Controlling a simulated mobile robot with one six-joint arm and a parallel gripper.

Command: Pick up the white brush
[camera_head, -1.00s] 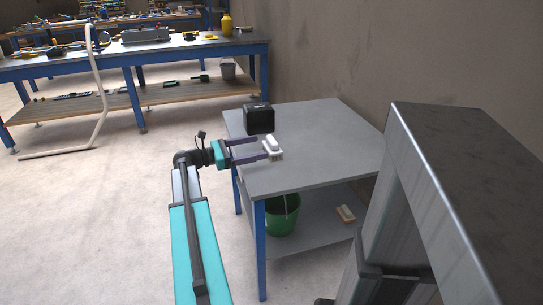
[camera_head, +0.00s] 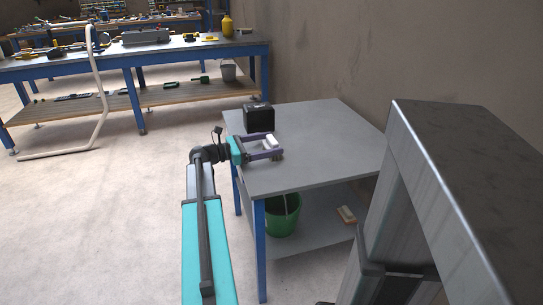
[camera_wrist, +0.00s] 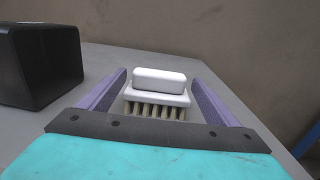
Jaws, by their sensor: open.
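The white brush (camera_wrist: 158,92) stands on the grey table top with its pale bristles down and its white handle block up. In the head view the brush (camera_head: 270,142) is near the table's left side, in front of the black box. My gripper (camera_head: 277,145) is open, with one purple finger on each side of the brush. In the wrist view my gripper (camera_wrist: 158,85) has the brush between its fingers, with small gaps showing on both sides. The lower bristle ends are partly hidden by the gripper's dark palm edge.
A black box (camera_head: 259,118) stands close behind the brush; in the wrist view the box (camera_wrist: 40,65) is left of the left finger. The grey table (camera_head: 320,150) is otherwise clear.

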